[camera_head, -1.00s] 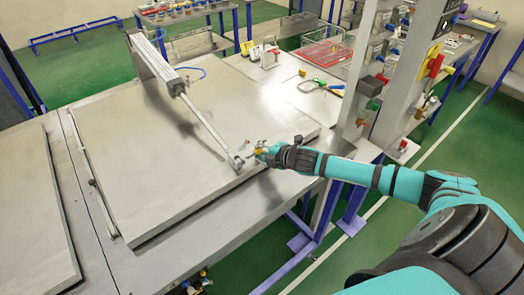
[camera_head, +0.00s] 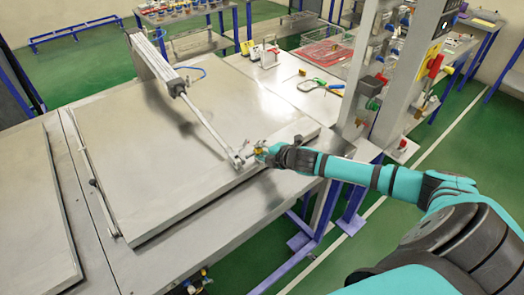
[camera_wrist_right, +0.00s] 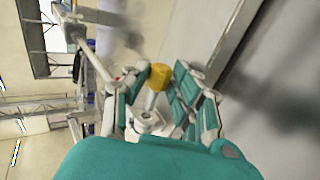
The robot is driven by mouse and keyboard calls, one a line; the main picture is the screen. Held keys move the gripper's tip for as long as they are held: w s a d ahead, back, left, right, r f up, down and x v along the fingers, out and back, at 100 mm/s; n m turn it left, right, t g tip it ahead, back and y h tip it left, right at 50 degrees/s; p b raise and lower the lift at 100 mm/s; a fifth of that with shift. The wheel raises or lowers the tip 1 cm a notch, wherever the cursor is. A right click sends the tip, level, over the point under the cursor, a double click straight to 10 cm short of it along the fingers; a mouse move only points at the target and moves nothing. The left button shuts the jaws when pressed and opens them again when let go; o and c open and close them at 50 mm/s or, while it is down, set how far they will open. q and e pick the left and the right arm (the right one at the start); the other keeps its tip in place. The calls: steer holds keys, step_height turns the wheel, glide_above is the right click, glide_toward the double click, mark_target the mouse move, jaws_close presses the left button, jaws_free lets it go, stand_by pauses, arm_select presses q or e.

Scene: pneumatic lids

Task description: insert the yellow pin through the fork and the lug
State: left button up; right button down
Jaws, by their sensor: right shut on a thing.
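My right gripper (camera_head: 262,153) is at the front right edge of the large metal lid, just right of the rod's lower end. It is shut on the yellow pin (camera_wrist_right: 158,78); the pin's yellow head and part of a grey shaft show between the fingers (camera_wrist_right: 160,85) in the right wrist view. The fork (camera_head: 236,160) is at the lower end of the pneumatic cylinder's rod (camera_head: 208,127), beside the gripper. The lug is too small and covered to tell apart from the fork. I cannot tell whether the pin touches either. My left gripper is not in view.
The lid (camera_head: 165,185) lies on the metal table (camera_head: 130,265). The cylinder (camera_head: 160,62) slants across it from a post at the back left. A control column (camera_head: 400,80) stands right.

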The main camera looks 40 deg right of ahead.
mark_target(248, 157)
steer(key=shift+s+a+p, duration=0.2)
steer(key=shift+a+p, duration=0.45)
steer(key=shift+a, duration=1.7)
